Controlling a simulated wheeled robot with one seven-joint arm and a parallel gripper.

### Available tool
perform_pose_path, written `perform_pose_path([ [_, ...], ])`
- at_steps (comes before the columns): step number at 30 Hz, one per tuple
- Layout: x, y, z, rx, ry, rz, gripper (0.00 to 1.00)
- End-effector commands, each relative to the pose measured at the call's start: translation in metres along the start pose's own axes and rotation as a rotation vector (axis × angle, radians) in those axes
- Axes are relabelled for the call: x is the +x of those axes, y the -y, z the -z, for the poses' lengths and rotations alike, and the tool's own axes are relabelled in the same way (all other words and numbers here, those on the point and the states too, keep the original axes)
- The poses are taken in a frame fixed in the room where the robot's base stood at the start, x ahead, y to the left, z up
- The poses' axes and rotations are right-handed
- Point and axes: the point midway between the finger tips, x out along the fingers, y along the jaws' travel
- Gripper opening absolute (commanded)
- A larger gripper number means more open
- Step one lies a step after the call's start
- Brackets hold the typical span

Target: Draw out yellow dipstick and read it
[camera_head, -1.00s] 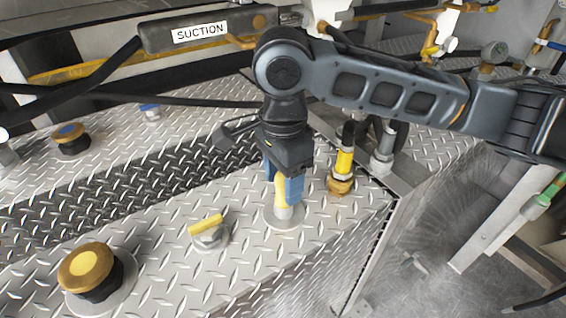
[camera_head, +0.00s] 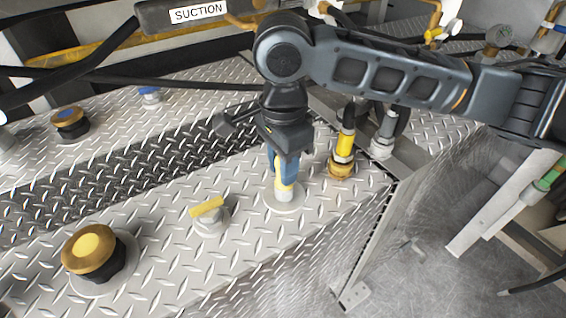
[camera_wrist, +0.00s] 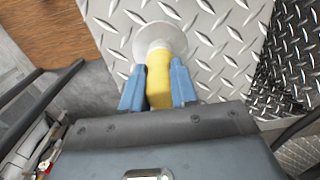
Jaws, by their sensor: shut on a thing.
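My gripper (camera_head: 284,178) points down with its blue fingers shut on the yellow dipstick handle (camera_head: 285,187). In the wrist view the yellow handle (camera_wrist: 159,80) stands between the two blue fingertips (camera_wrist: 158,88). Below the handle is a grey collar on a round pale flange (camera_head: 283,200), which also shows in the wrist view (camera_wrist: 146,42). The handle is still over the collar, and no bare rod shows. Any scale on the dipstick is hidden.
A yellow T-handle cap (camera_head: 208,208) sits left of my gripper. A gold filler cap (camera_head: 94,252) is at front left. A yellow-banded fitting (camera_head: 343,145) stands close at right. The tread-plate edge drops off at right. A hose crosses behind my arm.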

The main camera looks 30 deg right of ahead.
Motion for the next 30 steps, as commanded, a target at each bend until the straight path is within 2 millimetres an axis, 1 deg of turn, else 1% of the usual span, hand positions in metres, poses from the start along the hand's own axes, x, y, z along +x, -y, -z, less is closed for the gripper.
perform_pose_path([
  [5,-0.005,0.000,0.000,0.000,0.001,0.000,0.00],
  [9,-0.021,0.000,0.000,0.001,0.001,0.000,0.00],
  [30,-0.092,0.000,0.000,0.000,0.001,-0.001,0.00],
])
